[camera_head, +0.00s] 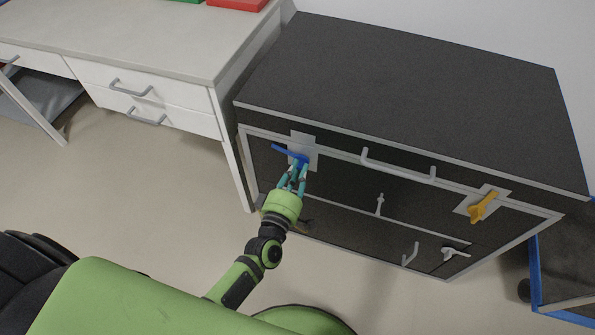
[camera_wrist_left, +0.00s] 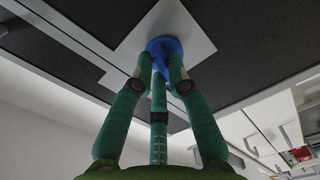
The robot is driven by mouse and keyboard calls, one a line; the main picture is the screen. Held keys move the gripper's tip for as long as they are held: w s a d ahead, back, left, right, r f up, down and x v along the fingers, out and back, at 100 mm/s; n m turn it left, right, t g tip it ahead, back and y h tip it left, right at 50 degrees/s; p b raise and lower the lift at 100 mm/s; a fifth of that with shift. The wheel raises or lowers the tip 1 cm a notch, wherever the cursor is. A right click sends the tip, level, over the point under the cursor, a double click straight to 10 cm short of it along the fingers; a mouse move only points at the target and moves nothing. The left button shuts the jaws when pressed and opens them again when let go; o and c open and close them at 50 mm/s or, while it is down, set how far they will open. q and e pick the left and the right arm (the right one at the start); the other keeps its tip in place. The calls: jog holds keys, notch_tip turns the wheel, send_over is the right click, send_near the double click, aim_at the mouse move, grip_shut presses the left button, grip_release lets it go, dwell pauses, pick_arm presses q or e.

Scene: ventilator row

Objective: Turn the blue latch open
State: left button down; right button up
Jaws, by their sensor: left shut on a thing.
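The blue latch (camera_head: 286,151) sits on a light square plate (camera_head: 304,140) at the upper left of the dark cabinet's front. Its arm points left and slightly up in the head view. My left gripper (camera_head: 297,166) reaches up to it, with its teal fingers shut on the latch near its hub. In the left wrist view the fingers close around the blue hub (camera_wrist_left: 163,46), in front of the plate (camera_wrist_left: 190,30). The latch's arm is mostly hidden there. My right gripper is not in view.
The dark cabinet (camera_head: 400,75) also carries a yellow latch (camera_head: 481,207) at right, a long handle (camera_head: 398,168) and smaller handles. A white desk with drawers (camera_head: 160,95) stands close at left. A blue-framed cart (camera_head: 565,270) is at the right edge. Open floor lies in front.

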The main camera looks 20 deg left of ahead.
pick_arm(q)
jog(key=n, duration=0.2)
jog(key=shift+n, duration=0.3)
jog(key=shift+a+n+b, duration=0.1)
jog(key=shift+n+b, duration=0.2)
jog(key=shift+n, duration=0.2)
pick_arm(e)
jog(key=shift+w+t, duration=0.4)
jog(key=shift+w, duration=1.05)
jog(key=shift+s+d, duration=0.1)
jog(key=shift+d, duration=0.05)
pick_arm(q)
jog(key=c, duration=1.2)
grip_release()
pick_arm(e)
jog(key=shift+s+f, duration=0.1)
pick_arm(q)
jog(key=s, duration=1.2)
jog(key=shift+a, duration=0.2)
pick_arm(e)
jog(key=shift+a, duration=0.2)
